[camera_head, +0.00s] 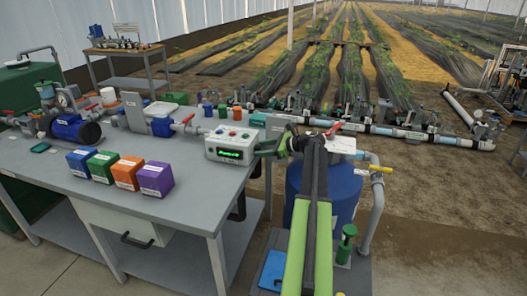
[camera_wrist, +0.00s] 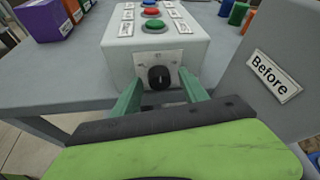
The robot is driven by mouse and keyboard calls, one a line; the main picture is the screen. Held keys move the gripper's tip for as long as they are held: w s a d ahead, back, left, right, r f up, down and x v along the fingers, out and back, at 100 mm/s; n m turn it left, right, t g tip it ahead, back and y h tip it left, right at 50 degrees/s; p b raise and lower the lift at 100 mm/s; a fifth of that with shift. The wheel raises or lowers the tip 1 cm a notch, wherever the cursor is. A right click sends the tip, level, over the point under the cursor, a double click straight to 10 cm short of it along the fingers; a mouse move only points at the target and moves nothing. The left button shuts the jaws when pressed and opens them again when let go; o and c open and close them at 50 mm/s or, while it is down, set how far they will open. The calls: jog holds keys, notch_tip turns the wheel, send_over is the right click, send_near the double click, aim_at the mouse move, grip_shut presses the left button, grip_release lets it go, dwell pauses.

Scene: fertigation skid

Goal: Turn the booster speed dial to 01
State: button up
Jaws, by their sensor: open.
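The booster control box (camera_head: 231,143) is a pale box at the front right corner of the grey bench, with coloured buttons on top and a lit green display on its front. In the wrist view its side (camera_wrist: 120,50) carries a black round dial (camera_wrist: 159,77) on a light plate. My gripper (camera_wrist: 160,92) is open, its two green fingers on either side of the dial. I cannot tell whether they touch it. In the head view my gripper (camera_head: 268,147) is at the box's right side, and the dial is hidden there. The dial's setting is not readable.
Blue, green, orange and purple boxes (camera_head: 120,171) stand on the bench (camera_head: 60,205) left of the control box. A panel labelled "Before" (camera_wrist: 274,75) stands close on the right in the wrist view. A blue tank (camera_head: 335,190) and pipes stand beside my arm.

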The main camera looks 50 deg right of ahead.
grip_shut()
jog(key=shift+d, duration=0.1)
dwell(0.4)
